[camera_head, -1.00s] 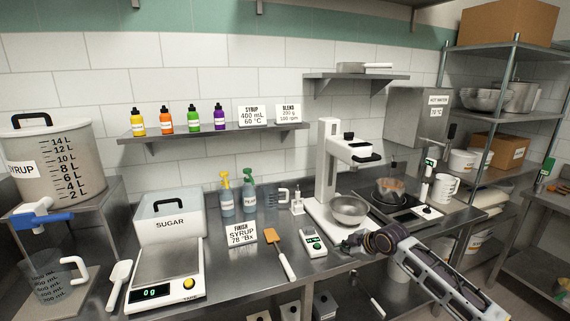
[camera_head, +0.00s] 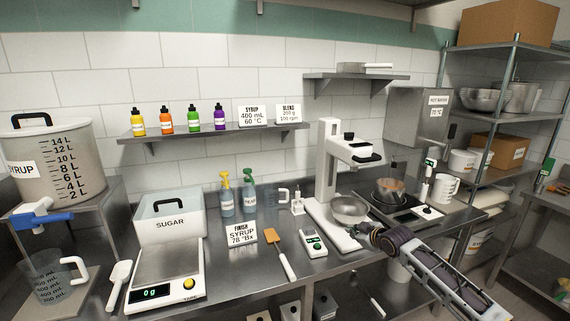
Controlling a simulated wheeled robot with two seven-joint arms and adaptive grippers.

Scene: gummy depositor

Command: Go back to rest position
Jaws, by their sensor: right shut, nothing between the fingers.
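My right gripper (camera_head: 368,231) shows at the end of my right arm, which comes in from the lower right. It is shut and empty, close to the front of the stand mixer's base. The steel mixer bowl (camera_head: 350,210) sits on the white stand mixer (camera_head: 327,150), just behind and left of the gripper. Part of the gripper's fingers is small and hard to make out. My left gripper is not in view.
A green-screened handheld meter (camera_head: 313,243) and an orange spatula (camera_head: 280,252) lie left of the gripper. A hot plate (camera_head: 398,212) with a pot (camera_head: 389,191) stands behind it. The scale (camera_head: 166,262) and sugar bin (camera_head: 169,221) are further left.

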